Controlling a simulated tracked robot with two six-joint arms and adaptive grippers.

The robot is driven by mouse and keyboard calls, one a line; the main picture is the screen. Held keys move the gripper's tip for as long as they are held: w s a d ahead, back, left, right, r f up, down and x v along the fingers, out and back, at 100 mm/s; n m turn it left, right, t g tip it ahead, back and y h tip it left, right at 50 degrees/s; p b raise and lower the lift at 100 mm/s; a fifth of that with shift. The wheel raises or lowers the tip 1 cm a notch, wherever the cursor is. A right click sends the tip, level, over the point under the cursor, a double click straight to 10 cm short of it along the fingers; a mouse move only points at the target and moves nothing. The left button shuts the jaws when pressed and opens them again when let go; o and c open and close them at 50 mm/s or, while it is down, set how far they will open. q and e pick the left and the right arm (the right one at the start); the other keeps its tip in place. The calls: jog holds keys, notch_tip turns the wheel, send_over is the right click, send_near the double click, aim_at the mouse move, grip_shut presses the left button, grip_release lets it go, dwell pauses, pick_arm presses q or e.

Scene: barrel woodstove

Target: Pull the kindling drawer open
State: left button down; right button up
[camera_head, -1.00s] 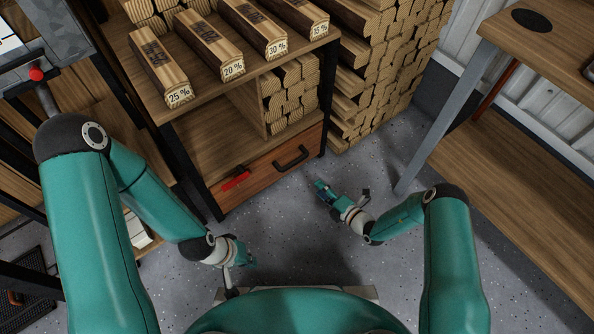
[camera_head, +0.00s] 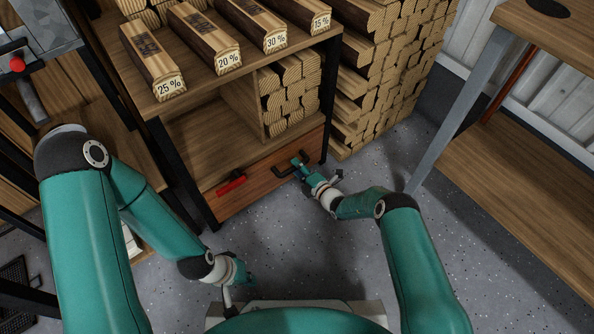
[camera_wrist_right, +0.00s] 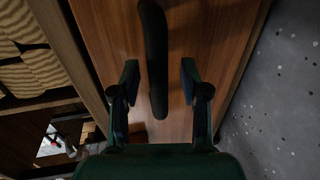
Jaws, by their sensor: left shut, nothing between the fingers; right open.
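The kindling drawer (camera_head: 258,188) is a reddish-brown wooden front at the bottom of the shelf unit, and it looks closed. Its black bar handle (camera_head: 281,171) is on the right part of the front, partly hidden by my right gripper (camera_head: 299,165). In the right wrist view, the handle (camera_wrist_right: 154,60) runs lengthwise between the two open fingers of the gripper (camera_wrist_right: 158,85), with gaps on both sides. I cannot tell whether anything touches. My left gripper (camera_head: 245,278) is shut and empty, low over the floor, away from the drawer.
A red-handled item (camera_head: 231,184) is on the left of the drawer front. Labelled wood blocks (camera_head: 209,38) lie on the shelf top, and stacked firewood (camera_head: 385,75) stands to the right. A workbench leg (camera_head: 462,105) stands further right. The floor (camera_head: 290,245) before the drawer is clear.

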jog(key=shift+w+a+f, duration=0.15)
jog(key=shift+w+a, duration=0.25)
jog(key=shift+w, duration=0.2)
grip_shut()
jog(key=shift+d, duration=0.15)
